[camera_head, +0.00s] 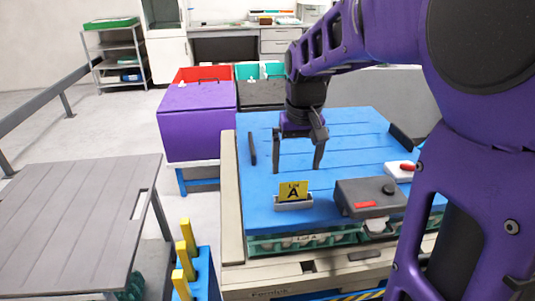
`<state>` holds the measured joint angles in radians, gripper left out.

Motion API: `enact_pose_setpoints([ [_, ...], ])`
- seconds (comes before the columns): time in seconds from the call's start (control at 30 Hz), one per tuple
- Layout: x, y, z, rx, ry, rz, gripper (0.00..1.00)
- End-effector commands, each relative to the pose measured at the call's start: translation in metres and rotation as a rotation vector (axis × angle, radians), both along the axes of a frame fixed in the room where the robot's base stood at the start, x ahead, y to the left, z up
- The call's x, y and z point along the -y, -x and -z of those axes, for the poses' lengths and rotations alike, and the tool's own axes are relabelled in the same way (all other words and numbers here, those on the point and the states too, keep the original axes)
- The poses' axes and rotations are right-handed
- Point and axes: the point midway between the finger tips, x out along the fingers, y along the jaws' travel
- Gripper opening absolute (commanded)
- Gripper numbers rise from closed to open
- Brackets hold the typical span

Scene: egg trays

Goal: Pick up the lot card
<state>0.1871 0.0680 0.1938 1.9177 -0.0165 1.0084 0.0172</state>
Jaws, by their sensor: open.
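The lot card (292,191) is a yellow card with a dark "A" and smaller text above it. It stands upright in a small pale holder (294,204) near the front edge of the blue board (290,160). My gripper (297,169) hangs pointing down over the board, a little behind and above the card. Its two dark fingers are spread apart with nothing between them. I cannot tell how far the fingertips are above the board.
A grey device (370,197) with a red mark stands right of the card. A white item with a red handle (402,170) lies behind it. A dark rod (252,148) is at the board's left. Yellow posts (188,237) rise at front left, beside a grey table (75,215).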

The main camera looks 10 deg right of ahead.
Motion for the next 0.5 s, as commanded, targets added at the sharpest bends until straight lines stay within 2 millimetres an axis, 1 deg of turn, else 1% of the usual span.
enact_pose_setpoints([
  [0.03, 0.0, -0.001, 0.007, 0.0, 0.0, 0.0, 1.0],
  [0.17, 0.0, -0.002, 0.014, 0.0, 0.001, 0.0, 1.0],
  [0.27, 0.0, -0.002, 0.023, -0.001, 0.0, 0.0, 1.0],
  [0.4, -0.001, -0.002, 0.046, -0.003, 0.001, -0.001, 1.0],
  [0.5, -0.001, -0.004, 0.058, -0.001, 0.0, 0.0, 1.0],
])
